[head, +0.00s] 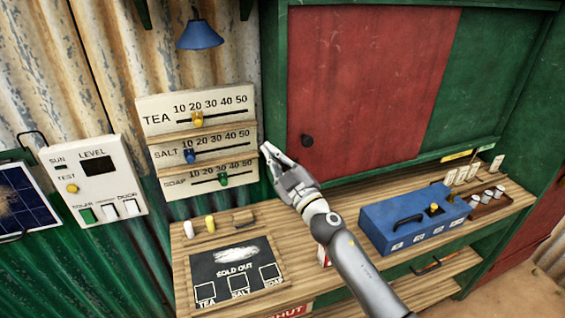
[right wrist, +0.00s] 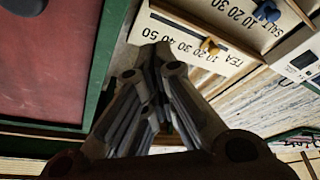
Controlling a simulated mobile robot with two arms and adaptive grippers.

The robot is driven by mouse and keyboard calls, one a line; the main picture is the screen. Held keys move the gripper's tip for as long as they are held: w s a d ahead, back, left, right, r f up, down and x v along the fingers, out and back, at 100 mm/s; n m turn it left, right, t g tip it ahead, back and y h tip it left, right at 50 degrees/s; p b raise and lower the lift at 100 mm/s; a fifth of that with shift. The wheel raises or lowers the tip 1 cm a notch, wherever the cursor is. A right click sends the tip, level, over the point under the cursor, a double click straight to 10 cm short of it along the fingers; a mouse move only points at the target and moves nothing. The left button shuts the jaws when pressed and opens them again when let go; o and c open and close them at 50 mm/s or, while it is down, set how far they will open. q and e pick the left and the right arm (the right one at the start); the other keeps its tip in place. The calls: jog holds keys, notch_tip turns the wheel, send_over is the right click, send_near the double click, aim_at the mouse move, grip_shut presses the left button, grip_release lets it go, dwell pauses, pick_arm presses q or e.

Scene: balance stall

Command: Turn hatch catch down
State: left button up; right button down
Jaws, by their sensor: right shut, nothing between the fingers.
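The red hatch panel (head: 375,80) fills the green frame at the upper middle of the head view, with a dark round knob (head: 307,141) near its lower left. I cannot make out a separate catch; it may be behind my gripper. My right gripper (head: 267,152) is shut and empty. In the head view its tips overlap the green frame's left post, beside the slider board and left of the knob. In the right wrist view the closed fingers (right wrist: 155,52) show between the red hatch panel (right wrist: 45,60) and the slider board (right wrist: 195,42). My left gripper is out of view.
The slider board (head: 200,108) with TEA, SALT and SOAP scales is close to the gripper's left. Below, the wooden counter (head: 290,255) holds a sold-out slate (head: 236,255), a blue box (head: 385,230) and small cups (head: 487,195). A blue lamp (head: 200,36) hangs above.

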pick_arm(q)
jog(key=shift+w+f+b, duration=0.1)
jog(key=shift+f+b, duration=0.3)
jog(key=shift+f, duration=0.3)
pick_arm(e)
jog(key=d+f, duration=0.2)
jog(key=f, duration=0.1)
jog(key=shift+w+d+f, duration=0.1)
jog(key=shift+w+d, duration=0.05)
jog(key=shift+w, duration=0.05)
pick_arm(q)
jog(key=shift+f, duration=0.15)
pick_arm(e)
jog(key=shift+w, duration=0.1)
